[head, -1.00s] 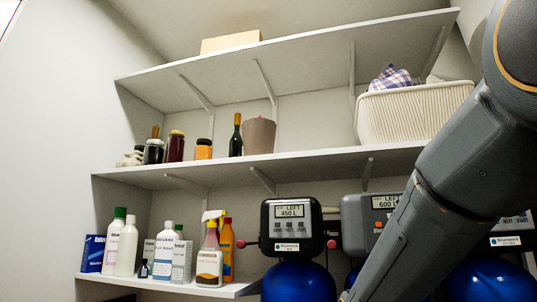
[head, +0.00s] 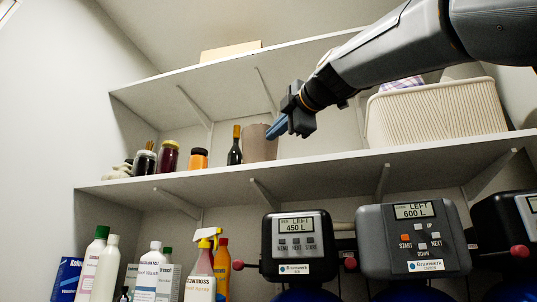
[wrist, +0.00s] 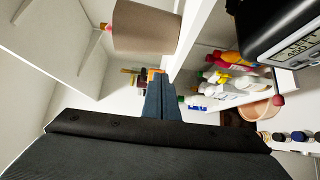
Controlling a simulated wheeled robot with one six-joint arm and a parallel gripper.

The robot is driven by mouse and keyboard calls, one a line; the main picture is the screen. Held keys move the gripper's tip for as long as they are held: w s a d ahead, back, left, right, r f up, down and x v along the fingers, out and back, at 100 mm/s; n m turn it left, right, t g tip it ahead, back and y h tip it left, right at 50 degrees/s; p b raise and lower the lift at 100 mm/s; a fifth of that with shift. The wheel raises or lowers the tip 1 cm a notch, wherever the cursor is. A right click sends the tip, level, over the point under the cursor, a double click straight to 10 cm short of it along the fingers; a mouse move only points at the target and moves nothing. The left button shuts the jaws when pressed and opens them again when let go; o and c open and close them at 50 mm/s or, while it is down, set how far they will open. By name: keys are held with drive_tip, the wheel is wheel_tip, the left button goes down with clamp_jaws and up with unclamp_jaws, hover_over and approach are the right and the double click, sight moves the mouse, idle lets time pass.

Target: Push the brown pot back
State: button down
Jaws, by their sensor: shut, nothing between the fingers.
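The brown pot (head: 259,143) stands upright on the middle shelf, right of a dark bottle. Its right edge is partly hidden behind my gripper (head: 277,129) in the head view. My gripper is shut and empty, its blue fingers pointing left toward the pot. In the wrist view the pot (wrist: 147,28) shows at the top, and my gripper's fingertips (wrist: 160,78) are beside it with a visible gap between. I cannot tell from the head view how far in front of the pot the fingers are.
A dark bottle (head: 235,147) and several jars, one orange (head: 198,159), stand left of the pot. A white basket (head: 437,112) stands to the right on the same middle shelf (head: 330,160). The upper shelf (head: 225,70) is above. Control units (head: 414,240) stand below.

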drive_tip(key=p, duration=0.4)
approach(258, 157)
drive_tip(key=a, duration=0.3)
drive_tip(key=w+p, duration=0.1)
drive_tip(key=w, duration=0.3)
drive_tip(key=shift+d+r+p, duration=0.15)
drive_tip(key=shift+d+p, duration=0.1)
drive_tip(key=shift+p, duration=0.15)
drive_tip(key=shift+w+d, duration=0.15)
drive_tip(key=shift+w, duration=0.4)
drive_tip(key=shift+w, duration=0.1)
